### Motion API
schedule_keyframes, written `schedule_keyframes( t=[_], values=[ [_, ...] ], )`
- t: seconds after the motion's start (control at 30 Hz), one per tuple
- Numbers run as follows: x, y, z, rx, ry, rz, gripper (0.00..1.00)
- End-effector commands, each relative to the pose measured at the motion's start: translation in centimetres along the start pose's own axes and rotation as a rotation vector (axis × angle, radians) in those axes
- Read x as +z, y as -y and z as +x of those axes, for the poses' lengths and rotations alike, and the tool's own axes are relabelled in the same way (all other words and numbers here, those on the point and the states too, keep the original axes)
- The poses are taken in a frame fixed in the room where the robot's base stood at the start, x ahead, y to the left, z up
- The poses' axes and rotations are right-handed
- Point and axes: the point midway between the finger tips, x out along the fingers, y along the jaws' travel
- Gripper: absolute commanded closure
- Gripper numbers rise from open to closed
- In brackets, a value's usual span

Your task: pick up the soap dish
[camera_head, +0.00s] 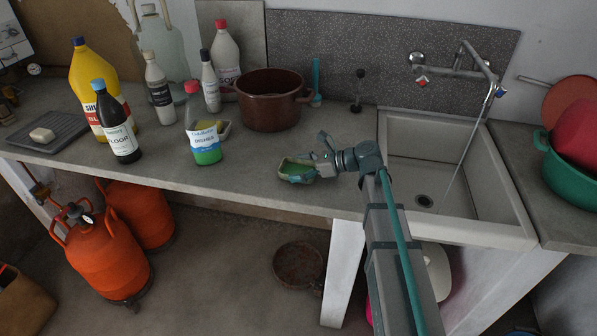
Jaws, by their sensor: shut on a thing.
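The soap dish (295,169) looks like a small green oval piece with a paler grey-teal rim. It is at the front edge of the counter, left of the sink. My gripper (315,165) reaches it from the right and is shut on its right end. The fingers hide part of that end. I cannot tell whether the dish touches the counter or is just above it.
A brown pot (270,104) stands behind the dish. A green detergent bottle (204,140), a dark bottle (121,142) and a yellow bottle (88,75) stand to the left. The sink (450,170) lies right. The counter (240,180) around the dish is clear.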

Motion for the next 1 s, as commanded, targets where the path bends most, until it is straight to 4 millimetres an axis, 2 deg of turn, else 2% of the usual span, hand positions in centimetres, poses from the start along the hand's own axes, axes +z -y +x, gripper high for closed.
schedule_keyframes(
  t=[0.37,0.77,1.0],
  values=[
    [0.5,0.0,-0.2,0.000,0.001,0.000,0.60],
    [3.0,0.0,-1.2,0.000,0.001,-0.002,0.60],
    [4.7,-2.0,-2.3,-0.001,0.002,-0.003,0.60]
  ],
)
